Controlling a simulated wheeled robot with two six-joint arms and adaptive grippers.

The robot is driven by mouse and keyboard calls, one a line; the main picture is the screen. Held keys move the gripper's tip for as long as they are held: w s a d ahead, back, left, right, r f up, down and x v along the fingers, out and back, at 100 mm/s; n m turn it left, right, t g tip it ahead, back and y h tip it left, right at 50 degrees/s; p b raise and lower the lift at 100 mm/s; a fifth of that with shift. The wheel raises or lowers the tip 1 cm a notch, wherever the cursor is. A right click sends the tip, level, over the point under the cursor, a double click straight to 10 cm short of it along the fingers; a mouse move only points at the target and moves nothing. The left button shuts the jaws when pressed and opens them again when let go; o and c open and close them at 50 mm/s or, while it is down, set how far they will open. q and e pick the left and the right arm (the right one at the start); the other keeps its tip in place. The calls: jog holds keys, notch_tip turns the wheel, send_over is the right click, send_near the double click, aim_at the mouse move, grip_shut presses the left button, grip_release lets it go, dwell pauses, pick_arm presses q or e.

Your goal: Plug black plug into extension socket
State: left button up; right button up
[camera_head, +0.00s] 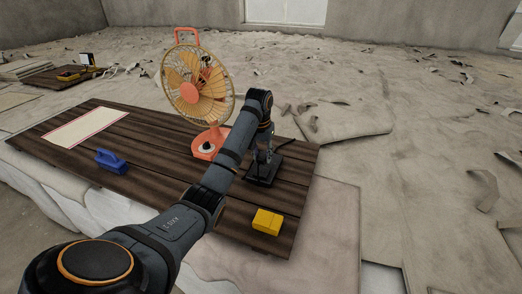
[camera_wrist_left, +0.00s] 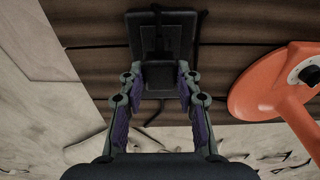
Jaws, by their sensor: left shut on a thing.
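A black extension socket (camera_head: 262,174) lies on the right part of the dark plank table. In the left wrist view the socket (camera_wrist_left: 181,30) is a dark block at the top centre. My left gripper (camera_head: 267,152) is directly over it, pointing down. In the wrist view my left gripper (camera_wrist_left: 158,72) is shut on a black plug (camera_wrist_left: 158,77), with one finger on each side. The plug overlaps the socket's near side in that view. Whether its pins are inside the socket is hidden. My right gripper is out of view.
An orange fan (camera_head: 205,98) stands left of the gripper; its base (camera_wrist_left: 262,90) is close on the right in the wrist view. A yellow block (camera_head: 267,221), a blue object (camera_head: 111,161) and a pale mat (camera_head: 84,127) lie on the table (camera_head: 165,133).

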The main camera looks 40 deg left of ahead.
aim_at(261, 157)
pick_arm(q)
jog(key=shift+f, duration=0.5)
jog(key=shift+s+f, duration=0.2)
jog(key=shift+f, duration=0.1)
jog(key=shift+s+f, duration=0.1)
jog(key=shift+f, duration=0.85)
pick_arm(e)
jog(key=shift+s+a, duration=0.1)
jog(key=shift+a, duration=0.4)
pick_arm(q)
jog(key=shift+f, duration=0.6)
jog(key=o, duration=1.2)
